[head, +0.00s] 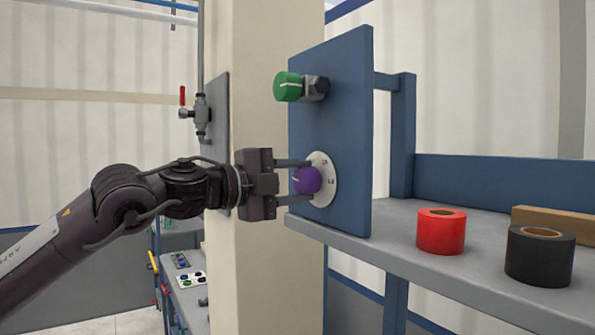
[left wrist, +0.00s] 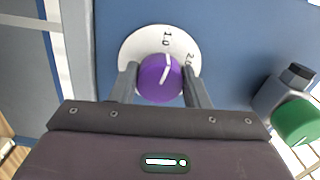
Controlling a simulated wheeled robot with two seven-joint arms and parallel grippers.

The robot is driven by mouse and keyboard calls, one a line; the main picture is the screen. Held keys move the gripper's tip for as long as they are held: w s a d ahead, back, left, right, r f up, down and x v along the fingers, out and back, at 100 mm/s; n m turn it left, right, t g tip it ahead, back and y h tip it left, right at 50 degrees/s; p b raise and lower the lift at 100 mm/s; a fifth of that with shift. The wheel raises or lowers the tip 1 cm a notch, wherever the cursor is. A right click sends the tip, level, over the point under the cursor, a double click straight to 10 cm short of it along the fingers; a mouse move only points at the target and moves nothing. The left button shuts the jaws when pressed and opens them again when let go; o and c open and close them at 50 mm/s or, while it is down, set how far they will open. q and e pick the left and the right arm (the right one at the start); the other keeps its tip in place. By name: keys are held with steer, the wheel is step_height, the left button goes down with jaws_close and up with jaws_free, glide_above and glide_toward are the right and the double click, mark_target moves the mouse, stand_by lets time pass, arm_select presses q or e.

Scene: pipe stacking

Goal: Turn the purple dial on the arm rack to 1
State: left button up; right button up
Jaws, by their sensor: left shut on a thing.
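The purple dial (head: 308,180) sits on a round white scale plate (head: 326,178) on the blue upright panel (head: 345,120) of the rack. My left gripper (head: 302,181) reaches in from the left, with one finger above and one below the dial, shut on it. In the left wrist view the purple dial (left wrist: 160,78) is between the two fingers (left wrist: 160,82). Its white pointer line points up and slightly right, toward the scale plate (left wrist: 150,42). My right gripper is not in view.
A green knob (head: 288,86) on a dark fitting sits higher on the panel; it also shows in the left wrist view (left wrist: 297,121). A red tape roll (head: 441,232) and a black tape roll (head: 540,258) stand on the grey shelf (head: 395,225). A red-handled valve (head: 200,112) is behind.

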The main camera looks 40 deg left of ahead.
arm_select(q)
steer(key=shift+n+p, duration=0.35)
steer(key=shift+n, duration=0.35)
steer(key=shift+f+n, duration=0.1)
steer(key=shift+n, duration=0.2)
steer(key=o, duration=1)
steer(key=shift+a, duration=0.1)
steer(key=shift+s, duration=0.2)
steer(key=b+v, duration=0.6)
steer(key=v, duration=0.1)
steer(key=shift+s+a+b, duration=0.1)
steer(key=shift+s+b, duration=0.1)
steer(key=shift+b, duration=0.2)
